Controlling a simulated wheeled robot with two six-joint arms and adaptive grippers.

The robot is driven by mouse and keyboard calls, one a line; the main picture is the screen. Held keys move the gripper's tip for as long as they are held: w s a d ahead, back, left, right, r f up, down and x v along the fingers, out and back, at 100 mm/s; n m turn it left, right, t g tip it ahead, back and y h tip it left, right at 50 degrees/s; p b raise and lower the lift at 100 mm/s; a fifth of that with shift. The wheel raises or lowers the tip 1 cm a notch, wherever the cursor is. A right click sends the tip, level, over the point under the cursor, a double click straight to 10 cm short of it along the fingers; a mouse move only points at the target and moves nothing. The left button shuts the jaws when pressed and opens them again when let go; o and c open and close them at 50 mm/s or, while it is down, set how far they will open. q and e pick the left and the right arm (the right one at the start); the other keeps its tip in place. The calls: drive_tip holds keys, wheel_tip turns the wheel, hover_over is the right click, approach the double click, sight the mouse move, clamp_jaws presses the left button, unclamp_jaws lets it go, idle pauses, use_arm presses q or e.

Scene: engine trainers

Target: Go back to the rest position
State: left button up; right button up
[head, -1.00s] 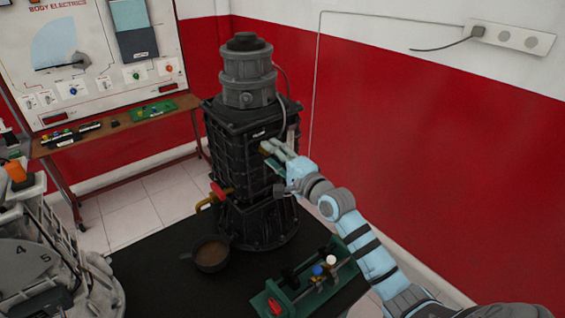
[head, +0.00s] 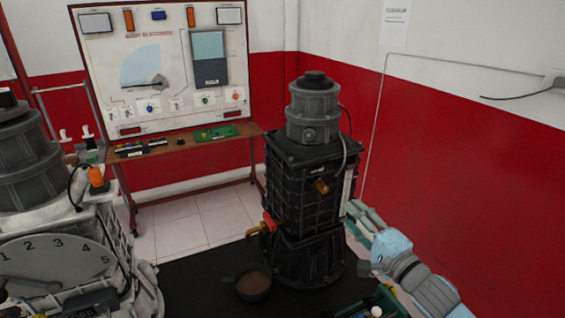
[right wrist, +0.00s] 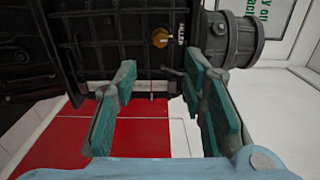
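My right gripper (head: 365,222) is at the right of the black engine trainer (head: 303,190) in the head view, apart from its brass plug (head: 321,186). In the right wrist view my right gripper's fingers (right wrist: 160,85) are spread with nothing between them. The trainer fills the upper left of that view, with the brass plug (right wrist: 160,37) showing beyond the fingers. My left gripper is not in view.
A brass valve with a red handle (head: 268,222) sticks out at the trainer's left. A dark pan (head: 254,284) sits on the black table in front. A grey machine with a numbered dial (head: 55,262) stands at left. A training board (head: 160,70) stands behind.

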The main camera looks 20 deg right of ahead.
drive_tip(key=s+a+f+n+g+h, duration=0.2)
drive_tip(key=s+f+n+g, duration=0.3)
drive_tip(key=f, duration=0.4)
drive_tip(key=s+a+f+n+g+h, duration=0.1)
drive_tip(key=s+f+n+g+h, duration=0.15)
drive_tip(key=s+f, duration=0.5)
drive_tip(key=s+a+f+n+g+y, duration=0.1)
drive_tip(key=s+a+f+n+g, duration=0.15)
drive_tip(key=s+f+n, duration=0.4)
drive_tip(key=s+a+f+n+g, duration=0.1)
drive_tip(key=s+a+n+g, duration=0.2)
drive_tip(key=s, duration=0.6)
wheel_tip(320, 180, down, 23)
drive_tip(key=s+d+g+b, duration=0.2)
drive_tip(key=d+b, duration=0.1)
drive_tip(key=s+f+g+b, duration=0.1)
drive_tip(key=s+f+b, duration=0.2)
drive_tip(key=s+f, duration=1.1)
drive_tip(key=shift+d+f+g, duration=0.2)
drive_tip(key=shift+f+g, duration=0.1)
drive_tip(key=shift+f, duration=0.35)
